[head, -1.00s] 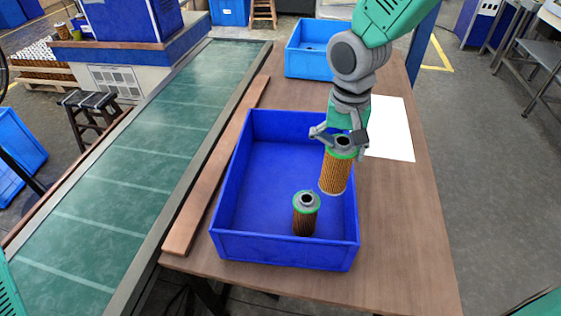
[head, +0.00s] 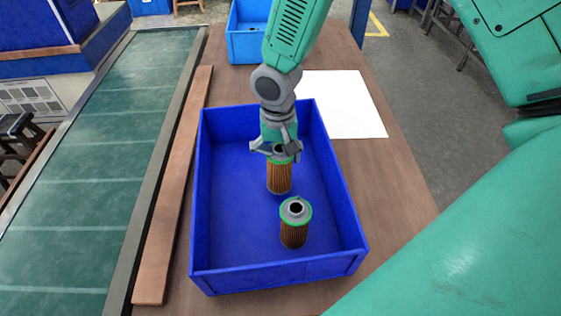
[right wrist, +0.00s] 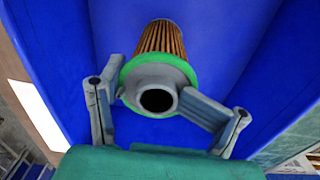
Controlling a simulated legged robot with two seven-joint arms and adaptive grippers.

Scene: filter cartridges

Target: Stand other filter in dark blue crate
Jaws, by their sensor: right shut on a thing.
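The dark blue crate (head: 275,277) stands on the wooden table. One filter (head: 293,232), brown and pleated with a green-rimmed grey top, stands upright inside it towards the front right. My right gripper (head: 278,150) is shut on the grey neck of the other filter (head: 280,178), which hangs upright inside the crate behind the standing one. I cannot tell whether its bottom touches the crate floor. In the right wrist view, the fingers (right wrist: 152,99) close on the neck of the held filter (right wrist: 161,47), with blue crate surfaces behind. My left gripper is out of view.
A light blue bin (head: 247,46) sits at the back of the table. A white sheet (head: 345,105) lies right of the crate. A wooden strip (head: 172,200) and a green conveyor (head: 100,150) run along the left. The crate's left side is empty.

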